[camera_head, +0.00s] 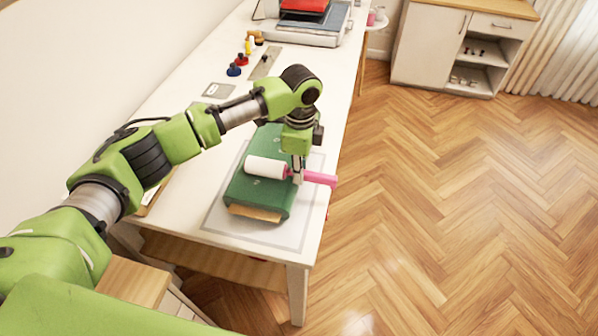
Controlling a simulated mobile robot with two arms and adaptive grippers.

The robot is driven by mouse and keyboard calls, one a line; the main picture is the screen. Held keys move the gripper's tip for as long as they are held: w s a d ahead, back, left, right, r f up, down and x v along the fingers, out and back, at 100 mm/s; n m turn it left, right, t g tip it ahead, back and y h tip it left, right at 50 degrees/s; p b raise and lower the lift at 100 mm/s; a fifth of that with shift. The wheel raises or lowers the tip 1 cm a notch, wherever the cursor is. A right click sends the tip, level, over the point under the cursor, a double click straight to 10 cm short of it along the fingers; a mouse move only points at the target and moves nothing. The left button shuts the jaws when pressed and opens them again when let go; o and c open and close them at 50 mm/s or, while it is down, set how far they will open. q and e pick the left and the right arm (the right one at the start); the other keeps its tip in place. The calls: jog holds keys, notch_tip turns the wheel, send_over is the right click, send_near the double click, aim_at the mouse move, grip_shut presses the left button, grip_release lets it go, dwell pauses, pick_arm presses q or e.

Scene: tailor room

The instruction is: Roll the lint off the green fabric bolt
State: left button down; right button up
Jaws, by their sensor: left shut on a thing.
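A green fabric bolt (253,195) lies on a pale grey mat (292,226) near the front end of the white table. A few small pale specks show on its top. A lint roller with a white cylinder (266,167) and a pink handle (321,178) lies across the bolt's top; the cylinder appears to touch the fabric, but I cannot be sure. My left gripper (298,176) points down and is shut on the roller near where the handle begins. My right gripper is not in view.
Red and blue spools (234,70), a metal ruler (265,63) and a small grey card (218,90) lie farther back on the white table (190,95). A machine (310,25) stands at the far end. Open wooden floor (430,200) is to the right, before a cabinet (455,50).

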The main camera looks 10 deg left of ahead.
pick_arm(q)
jog(key=shift+w, duration=1.5)
jog(key=shift+w+d+f+b, duration=0.1)
jog(key=shift+w+b, duration=0.7)
jog(key=shift+w, duration=0.65)
